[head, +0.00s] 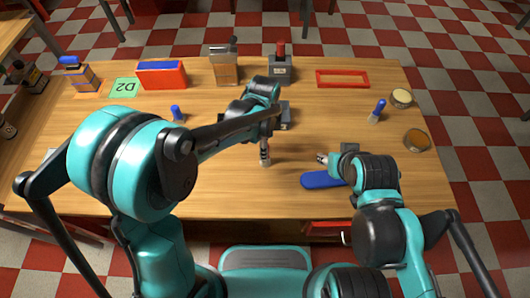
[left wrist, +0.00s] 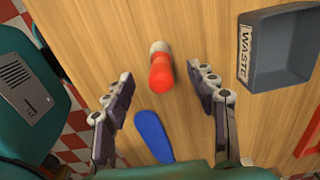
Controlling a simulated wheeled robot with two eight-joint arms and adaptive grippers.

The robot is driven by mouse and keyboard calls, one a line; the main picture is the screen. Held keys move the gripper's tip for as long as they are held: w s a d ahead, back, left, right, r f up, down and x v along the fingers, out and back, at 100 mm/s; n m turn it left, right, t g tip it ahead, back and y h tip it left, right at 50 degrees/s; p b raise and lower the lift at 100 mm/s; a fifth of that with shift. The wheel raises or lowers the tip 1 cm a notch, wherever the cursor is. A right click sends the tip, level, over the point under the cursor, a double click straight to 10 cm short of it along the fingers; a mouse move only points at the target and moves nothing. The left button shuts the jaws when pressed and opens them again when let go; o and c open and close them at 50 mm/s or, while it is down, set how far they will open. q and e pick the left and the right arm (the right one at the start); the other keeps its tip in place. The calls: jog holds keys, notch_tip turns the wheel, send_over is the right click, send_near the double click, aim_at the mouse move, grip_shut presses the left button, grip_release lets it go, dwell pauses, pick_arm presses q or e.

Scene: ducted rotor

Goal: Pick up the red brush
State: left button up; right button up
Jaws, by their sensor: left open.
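The red brush (left wrist: 160,72) stands or lies on the wooden table in the left wrist view, with its red handle towards the camera and a pale end beyond. My left gripper (left wrist: 158,74) is open, with one finger on each side of the brush in that view and gaps showing. In the head view my left gripper (head: 265,145) points down over the middle of the table, and I cannot make out the red brush there. My right gripper (head: 324,158) is over the blue pad (head: 318,181); its jaw opening is unclear.
Blue-handled brushes (head: 177,113) (head: 378,109) stand left and right. A red frame (head: 343,71), boxes and round dishes line the far and right edges. The front left of the wooden table (head: 235,195) is clear.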

pick_arm(q)
notch_tip(320, 180, down, 8)
jog(key=b, duration=0.3)
jog(key=shift+b, duration=0.3)
jog(key=shift+r, duration=0.1)
jog(key=c, duration=1.3)
